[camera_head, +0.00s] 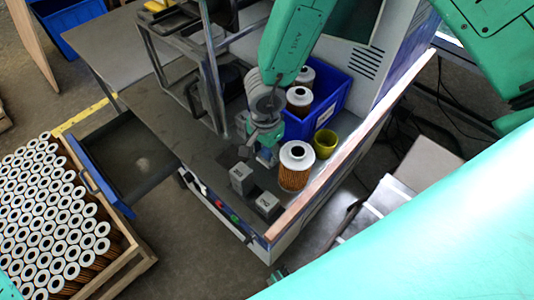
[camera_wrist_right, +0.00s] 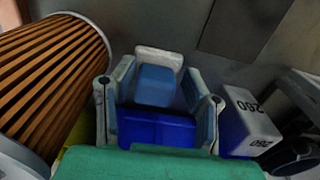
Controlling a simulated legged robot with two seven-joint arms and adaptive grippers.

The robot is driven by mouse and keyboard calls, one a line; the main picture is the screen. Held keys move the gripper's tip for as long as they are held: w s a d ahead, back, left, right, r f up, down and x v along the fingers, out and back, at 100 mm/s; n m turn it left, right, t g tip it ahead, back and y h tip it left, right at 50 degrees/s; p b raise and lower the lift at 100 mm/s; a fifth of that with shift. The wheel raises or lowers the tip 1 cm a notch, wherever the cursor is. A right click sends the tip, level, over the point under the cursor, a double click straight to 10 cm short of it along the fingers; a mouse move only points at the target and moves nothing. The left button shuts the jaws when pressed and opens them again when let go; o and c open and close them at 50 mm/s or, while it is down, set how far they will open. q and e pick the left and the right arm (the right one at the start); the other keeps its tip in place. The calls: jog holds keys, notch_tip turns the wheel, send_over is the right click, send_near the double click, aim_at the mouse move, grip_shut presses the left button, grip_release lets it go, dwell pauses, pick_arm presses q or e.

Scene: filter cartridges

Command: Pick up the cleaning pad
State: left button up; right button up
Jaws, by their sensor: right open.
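My right gripper (camera_head: 264,150) reaches down to the worktop in the head view, close beside a filter cartridge. In the right wrist view its two fingers (camera_wrist_right: 158,112) stand apart, either side of a small blue block with a pale end (camera_wrist_right: 155,86), which may be the cleaning pad. I cannot tell whether the fingers touch it. In the head view the gripper mostly hides this block. Two grey blocks with printed numbers, one nearer the gripper (camera_head: 242,179) and one by the front edge (camera_head: 267,204), stand nearby. My left gripper is not visible.
The orange-ribbed cartridge (camera_head: 295,172) stands right of the gripper, with a yellow cup (camera_head: 325,143) and a blue bin (camera_head: 330,100) of cartridges behind. A metal frame (camera_head: 210,75) stands left. An open drawer (camera_head: 135,160) and a crate (camera_head: 140,262) of cartridges lie further left.

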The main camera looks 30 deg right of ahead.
aim_at(267, 150)
jog(key=shift+a, duration=0.1)
jog(key=c, duration=0.9)
jog(key=shift+d, duration=0.5)
grip_shut()
jog(key=shift+d+r, duration=0.1)
jog(key=shift+r, duration=0.05)
jog(key=r, duration=0.9)
jog(key=shift+a+r+p, duration=0.3)
jog(key=shift+r+p, duration=0.05)
jog(key=shift+p, duration=0.05)
jog(key=shift+d, duration=0.1)
jog(key=o, duration=0.5)
grip_release()
jog(key=c, duration=0.4)
